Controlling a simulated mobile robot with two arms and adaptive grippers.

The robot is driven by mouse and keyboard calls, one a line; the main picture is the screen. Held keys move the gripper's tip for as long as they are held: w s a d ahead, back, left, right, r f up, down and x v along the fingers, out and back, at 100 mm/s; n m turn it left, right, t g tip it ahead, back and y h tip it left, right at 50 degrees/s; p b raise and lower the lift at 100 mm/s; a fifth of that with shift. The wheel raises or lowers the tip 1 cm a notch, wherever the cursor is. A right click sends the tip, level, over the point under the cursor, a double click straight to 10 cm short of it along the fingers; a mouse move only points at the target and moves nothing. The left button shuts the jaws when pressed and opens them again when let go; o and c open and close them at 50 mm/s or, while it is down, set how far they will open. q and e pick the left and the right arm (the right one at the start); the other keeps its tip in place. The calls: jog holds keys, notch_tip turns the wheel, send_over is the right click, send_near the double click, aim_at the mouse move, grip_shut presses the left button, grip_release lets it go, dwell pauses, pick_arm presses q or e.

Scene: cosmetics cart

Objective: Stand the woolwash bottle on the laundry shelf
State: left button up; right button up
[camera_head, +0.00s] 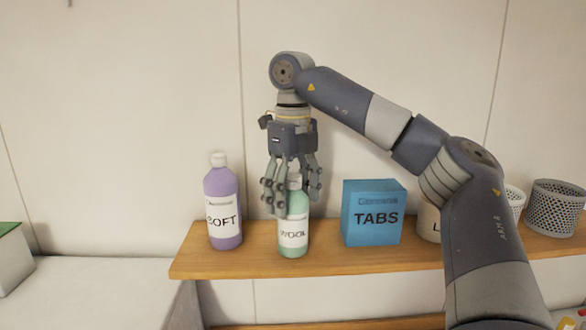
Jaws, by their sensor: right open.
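The green woolwash bottle (293,236) with a white WOOL label stands upright on the wooden laundry shelf (330,264), between a purple bottle and a blue box. My right gripper (291,204) points down over the bottle from above. Its fingers are open and spread to both sides of the bottle's neck and shoulders. The fingers hide part of the white cap and upper body. I cannot tell whether any finger touches the bottle. My left gripper is not in view.
A purple SOFT bottle (224,208) stands left of the woolwash. A blue TABS box (372,213) stands to its right. A pale container (428,227) is partly hidden behind my right arm. Perforated white (515,202) and grey (556,207) baskets stand at the right end.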

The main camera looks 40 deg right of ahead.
notch_tip(320, 180, up, 12)
jog(key=shift+f, duration=0.2)
dwell(0.4)
dwell(0.5)
